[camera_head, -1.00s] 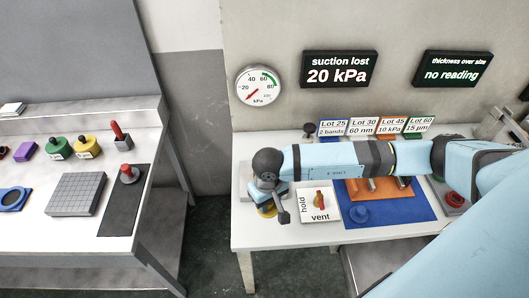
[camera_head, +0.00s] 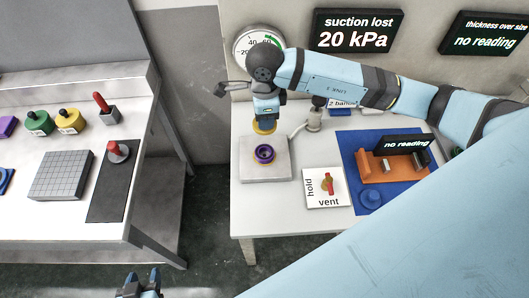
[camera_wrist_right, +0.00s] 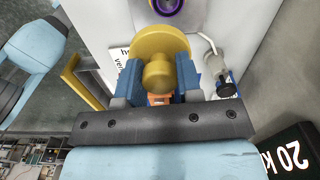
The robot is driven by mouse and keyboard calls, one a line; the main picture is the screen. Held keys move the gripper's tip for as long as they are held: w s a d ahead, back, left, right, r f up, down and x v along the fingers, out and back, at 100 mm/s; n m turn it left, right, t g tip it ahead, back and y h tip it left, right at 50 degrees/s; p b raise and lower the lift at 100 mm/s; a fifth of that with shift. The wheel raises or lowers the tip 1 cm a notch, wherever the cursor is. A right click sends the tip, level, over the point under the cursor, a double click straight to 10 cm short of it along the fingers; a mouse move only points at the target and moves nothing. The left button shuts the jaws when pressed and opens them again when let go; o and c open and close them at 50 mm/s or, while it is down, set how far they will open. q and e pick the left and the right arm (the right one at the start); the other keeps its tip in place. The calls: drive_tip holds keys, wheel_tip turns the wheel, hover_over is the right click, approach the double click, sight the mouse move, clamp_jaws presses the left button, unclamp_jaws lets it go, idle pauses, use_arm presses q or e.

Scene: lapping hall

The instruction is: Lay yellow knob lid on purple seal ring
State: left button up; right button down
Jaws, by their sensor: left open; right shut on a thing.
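The yellow knob lid (camera_head: 264,127) is in my right gripper (camera_head: 266,112), held by its knob. In the right wrist view the lid's disc (camera_wrist_right: 150,42) and knob (camera_wrist_right: 157,74) show between the blue fingers (camera_wrist_right: 158,82). The purple seal ring (camera_head: 264,153) lies on a light grey block (camera_head: 262,172) on the right table. In the head view the lid appears just behind and above the ring, apart from it. The ring also shows, partly cut off, at the top of the wrist view (camera_wrist_right: 170,5). My left gripper (camera_head: 141,280) is open and empty at the bottom edge.
Right of the block are a hold/vent panel (camera_head: 327,188) with a red lever and a blue mat (camera_head: 385,205) with an orange fixture (camera_head: 395,168). A grey valve fitting (camera_head: 315,117) stands behind. The left table holds a gridded block (camera_head: 62,175) and several knobbed pieces.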

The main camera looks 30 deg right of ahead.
drive_tip(key=r+m, duration=0.1)
drive_tip(key=m, duration=0.2)
drive_tip(key=r+m+b, duration=0.1)
drive_tip(key=m, duration=0.2)
drive_tip(key=w+r+m, duration=0.1)
drive_tip(key=m, duration=0.3)
drive_tip(key=shift+d+r, duration=0.2)
drive_tip(key=shift+r, duration=0.15)
drive_tip(key=m, duration=0.2)
drive_tip(key=r+m+b, duration=0.1)
drive_tip(key=m, duration=0.1)
drive_tip(key=shift+w+d+r, duration=0.15)
drive_tip(key=shift+r, duration=0.05)
drive_tip(key=shift+f, duration=0.1)
wheel_tip(320, 180, down, 19)
drive_tip(key=shift+f+p, duration=0.1)
drive_tip(key=shift+p, duration=0.95)
drive_tip(key=shift+f, duration=0.2)
drive_tip(key=shift+f, duration=0.2)
drive_tip(key=c, duration=0.8)
unclamp_jaws()
